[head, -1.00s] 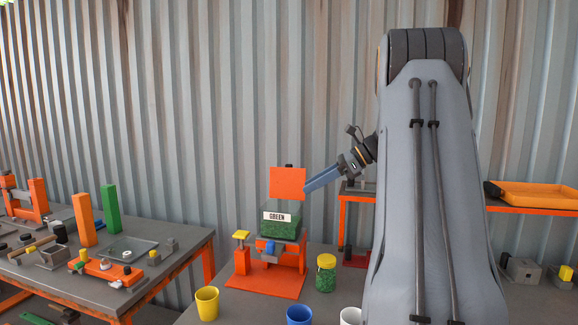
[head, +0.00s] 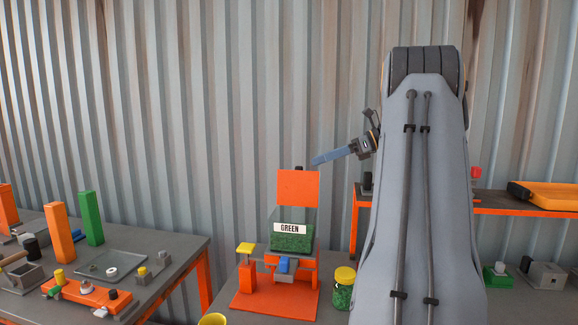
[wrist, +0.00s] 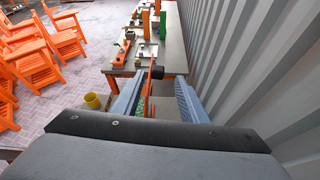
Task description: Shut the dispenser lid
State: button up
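The dispenser has a clear hopper of green pellets (head: 291,239) with a "GREEN" label, on an orange stand (head: 270,300). Its orange lid (head: 298,188) stands upright, open, with a small dark knob at its top edge. My gripper (head: 316,161) is just above and right of the lid's top right corner in the head view; I cannot tell whether they touch. In the wrist view my gripper (wrist: 160,82) has its two blue fingers apart, and the lid (wrist: 151,92) shows edge-on in the gap between them. No grip on it shows.
A yellow-lidded jar of green pellets (head: 343,290) stands right of the dispenser, and a yellow cup (head: 212,320) in front. The left table (head: 150,255) holds upright orange and green boards. The corrugated wall (wrist: 245,60) is close on the wrist view's right.

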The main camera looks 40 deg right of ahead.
aim_at(299, 167)
jog(key=p+x, duration=0.2)
jog(key=x, duration=0.6)
jog(key=shift+s+a, duration=0.1)
jog(key=shift+a, duration=0.05)
jog(key=shift+r, duration=0.1)
grip_shut()
